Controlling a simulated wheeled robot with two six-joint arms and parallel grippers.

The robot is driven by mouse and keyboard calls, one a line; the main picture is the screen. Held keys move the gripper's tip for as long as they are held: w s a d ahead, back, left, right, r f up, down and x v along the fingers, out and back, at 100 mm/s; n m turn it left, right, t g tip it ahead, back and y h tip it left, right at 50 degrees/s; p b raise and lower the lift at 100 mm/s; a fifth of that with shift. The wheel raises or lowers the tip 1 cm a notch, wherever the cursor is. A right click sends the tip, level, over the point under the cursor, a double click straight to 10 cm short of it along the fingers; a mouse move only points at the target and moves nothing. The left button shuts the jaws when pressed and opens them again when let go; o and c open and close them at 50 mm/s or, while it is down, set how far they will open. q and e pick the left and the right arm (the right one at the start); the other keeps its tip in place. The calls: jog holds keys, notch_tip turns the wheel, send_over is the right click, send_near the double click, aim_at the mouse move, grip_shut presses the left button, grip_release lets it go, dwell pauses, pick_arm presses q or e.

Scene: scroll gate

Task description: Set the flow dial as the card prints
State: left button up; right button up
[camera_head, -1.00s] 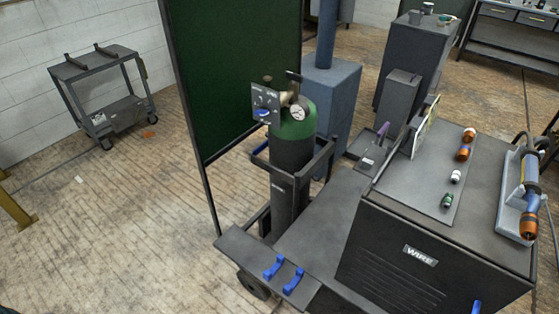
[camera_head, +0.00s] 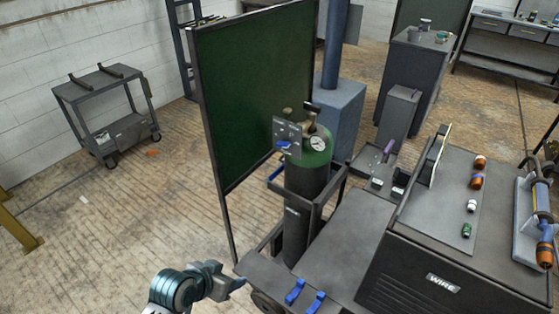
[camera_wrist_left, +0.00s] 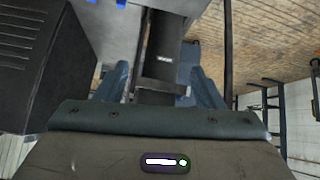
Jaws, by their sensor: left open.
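The flow dial is a blue knob (camera_head: 283,147) on a small grey panel (camera_head: 287,132), beside a round white gauge (camera_head: 318,143) on top of a green-shouldered gas cylinder (camera_head: 305,185). A pale card (camera_head: 440,141) stands nearly edge-on on the dark machine, so its print cannot be read. My left gripper (camera_head: 238,283) is low at the front, left of and below the cylinder, far from the dial. In the left wrist view its fingers are apart and empty (camera_wrist_left: 158,68), with the dark cylinder (camera_wrist_left: 165,55) beyond. My right gripper is not in view.
A green screen (camera_head: 255,95) stands behind and left of the cylinder. Cart rails surround the cylinder, and blue clamps (camera_head: 305,296) sit on the cart's front. The machine marked WIRE (camera_head: 443,283) stands right. The floor at left is open, with a grey trolley (camera_head: 105,105) farther back.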

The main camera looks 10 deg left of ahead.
pick_arm(q)
jog(key=w+d+r+t+h, duration=0.1)
jog(key=w+r+t+h, duration=0.1)
jog(key=w+r, duration=0.35)
jog(key=w+d+r+t+h, duration=0.1)
jog(key=w+d+r+t, duration=0.15)
jog(key=w, duration=0.65)
jog(key=n+t+h, duration=0.1)
jog(key=t, duration=0.4)
send_near(281, 146)
jog(key=shift+g, duration=0.25)
jog(key=p+x, duration=0.1)
jog(key=x, duration=0.4)
jog(key=p+x, duration=0.1)
jog(key=x, duration=0.2)
jog(key=shift+w+r+p, duration=0.3)
jog(key=shift+w, duration=0.05)
jog(key=shift+w+d, duration=0.2)
jog(key=shift+w, duration=0.3)
jog(key=shift+f, duration=0.1)
jog(key=c, duration=1)
